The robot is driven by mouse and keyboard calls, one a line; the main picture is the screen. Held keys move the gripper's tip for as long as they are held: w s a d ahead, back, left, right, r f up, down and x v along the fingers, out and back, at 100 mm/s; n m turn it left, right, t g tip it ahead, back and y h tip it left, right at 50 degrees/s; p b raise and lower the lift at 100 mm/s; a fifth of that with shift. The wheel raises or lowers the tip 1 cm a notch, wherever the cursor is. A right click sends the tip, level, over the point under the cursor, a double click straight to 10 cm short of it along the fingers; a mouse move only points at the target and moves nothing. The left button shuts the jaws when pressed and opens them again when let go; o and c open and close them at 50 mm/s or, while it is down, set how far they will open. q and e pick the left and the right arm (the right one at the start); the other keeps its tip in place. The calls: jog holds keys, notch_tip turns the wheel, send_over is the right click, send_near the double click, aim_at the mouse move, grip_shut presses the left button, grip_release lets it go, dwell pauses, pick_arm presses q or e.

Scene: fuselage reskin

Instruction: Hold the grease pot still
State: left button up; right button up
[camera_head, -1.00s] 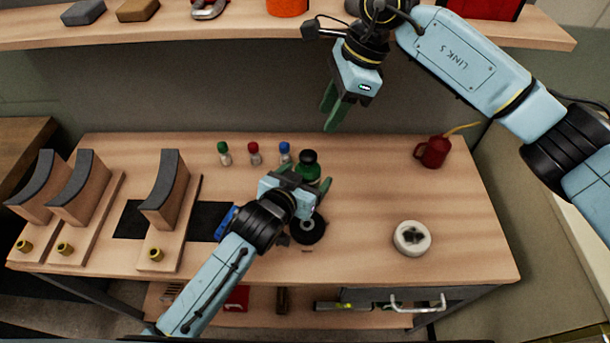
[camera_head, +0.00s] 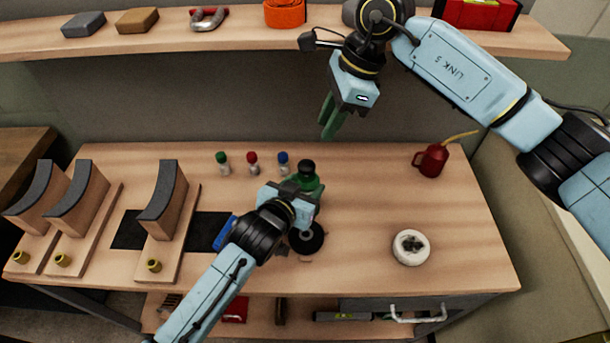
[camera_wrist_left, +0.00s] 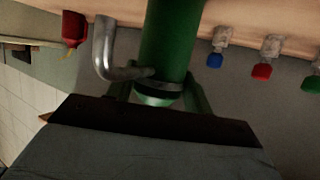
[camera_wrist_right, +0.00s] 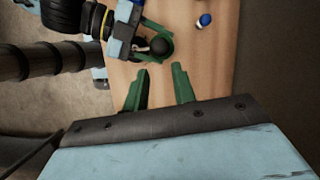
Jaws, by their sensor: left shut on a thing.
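The grease pot appears to be the green cylinder with a black knob (camera_head: 307,167) standing on the bench. In the left wrist view, the green cylinder (camera_wrist_left: 170,45) has a dark band and a bent metal tube beside it. My left gripper (camera_head: 306,190) is shut on the green body, its green fingers (camera_wrist_left: 158,92) on either side; the wrist hides part of the pot. My right gripper (camera_head: 331,122) hangs above the back of the bench, apart from the pot. Its fingers (camera_wrist_right: 162,92) are spread and empty.
A black disc (camera_head: 307,239) lies in front of the pot. Small bottles with green, red and blue caps (camera_head: 252,160) stand behind left. A red oil can (camera_head: 432,161) and a white bowl (camera_head: 411,256) are right. Curved-topped blocks (camera_head: 163,205) stand left. A shelf (camera_head: 200,29) runs above.

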aim_at(307, 164)
jog(key=shift+a+r+n, duration=0.15)
jog(key=shift+a+n, duration=0.15)
jog(key=shift+n, duration=0.1)
jog(key=shift+c, duration=1.1)
jog(key=a+n, duration=0.1)
jog(key=a+n+h, duration=0.1)
jog(key=n, duration=0.1)
jog(key=shift+s+r+h, duration=0.15)
jog(key=shift+s+h, duration=0.1)
jog(key=shift+h, duration=0.05)
grip_shut()
jog(key=shift+a+f+n+t+h, duration=0.1)
jog(key=shift+a+f+n+h, duration=0.25)
jog(key=shift+f+n, duration=0.8)
jog(key=shift+a+f+n+t+h, duration=0.1)
jog(key=shift+f+n+h, duration=0.35)
jog(key=shift+f+n, duration=0.75)
jog(key=shift+a+f+n+t+h, duration=0.1)
jog(key=shift+a+f+n+h, duration=0.25)
jog(key=shift+f+n, duration=0.8)
jog(key=shift+d+f, duration=0.1)
jog(key=shift+f, duration=0.05)
